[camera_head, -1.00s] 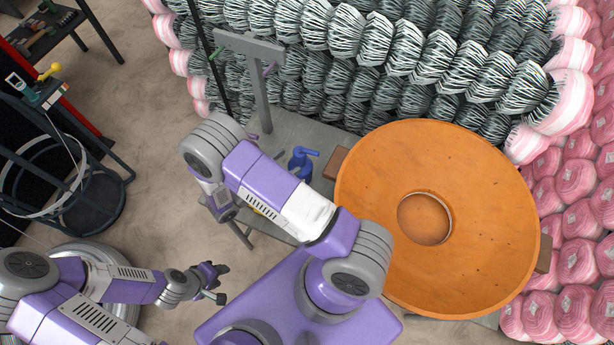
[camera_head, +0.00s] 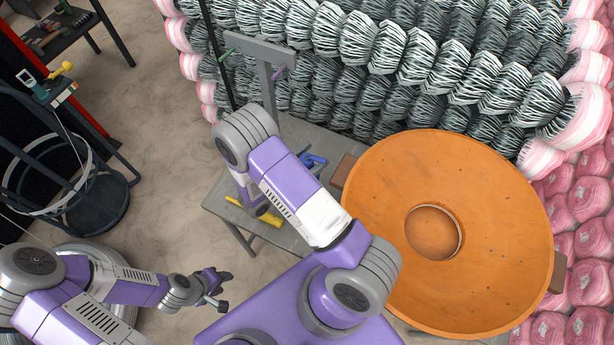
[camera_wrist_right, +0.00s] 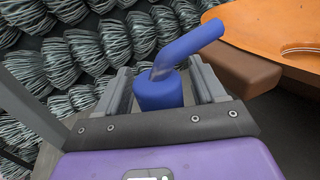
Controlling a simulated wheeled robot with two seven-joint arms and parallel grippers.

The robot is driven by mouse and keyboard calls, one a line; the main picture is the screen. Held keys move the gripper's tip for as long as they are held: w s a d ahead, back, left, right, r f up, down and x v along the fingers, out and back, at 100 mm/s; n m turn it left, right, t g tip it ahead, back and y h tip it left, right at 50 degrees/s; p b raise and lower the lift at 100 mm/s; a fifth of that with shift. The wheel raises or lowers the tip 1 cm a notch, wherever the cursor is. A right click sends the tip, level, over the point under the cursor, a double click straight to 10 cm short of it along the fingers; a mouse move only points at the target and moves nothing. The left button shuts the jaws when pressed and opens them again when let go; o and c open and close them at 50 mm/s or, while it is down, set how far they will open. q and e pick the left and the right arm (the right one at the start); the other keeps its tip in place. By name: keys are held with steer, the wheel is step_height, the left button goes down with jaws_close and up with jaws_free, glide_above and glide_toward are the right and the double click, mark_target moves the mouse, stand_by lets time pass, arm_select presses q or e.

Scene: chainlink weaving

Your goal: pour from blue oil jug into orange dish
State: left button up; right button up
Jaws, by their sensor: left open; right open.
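The blue oil jug (camera_head: 314,160) stands on the grey bench, partly hidden behind my right arm in the head view. In the right wrist view the jug (camera_wrist_right: 158,95) and its angled spout sit between the two fingers of my right gripper (camera_wrist_right: 163,78), which is open around it. I cannot tell whether a finger touches it. The head view hides the right gripper behind my arm. The large round orange dish (camera_head: 385,225), with a round recess in its middle, is right of the jug. My left gripper (camera_head: 223,288) is open and empty, far from both.
The grey bench (camera_head: 222,207) carries a yellow tool (camera_head: 268,218) and an upright grey stand (camera_head: 267,90). A brown block (camera_head: 344,171) lies between jug and dish. Wire coils (camera_head: 400,50) wall off the back. A dark round rack (camera_head: 95,200) stands at left.

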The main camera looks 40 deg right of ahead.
jaws_close()
stand_by(0.3)
steer(key=shift+r, duration=0.1)
step_height(320, 180, up, 10)
steer(key=p, duration=0.2)
steer(key=shift+p, duration=0.35)
steer(key=c, duration=0.7)
jaws_free()
jaws_close()
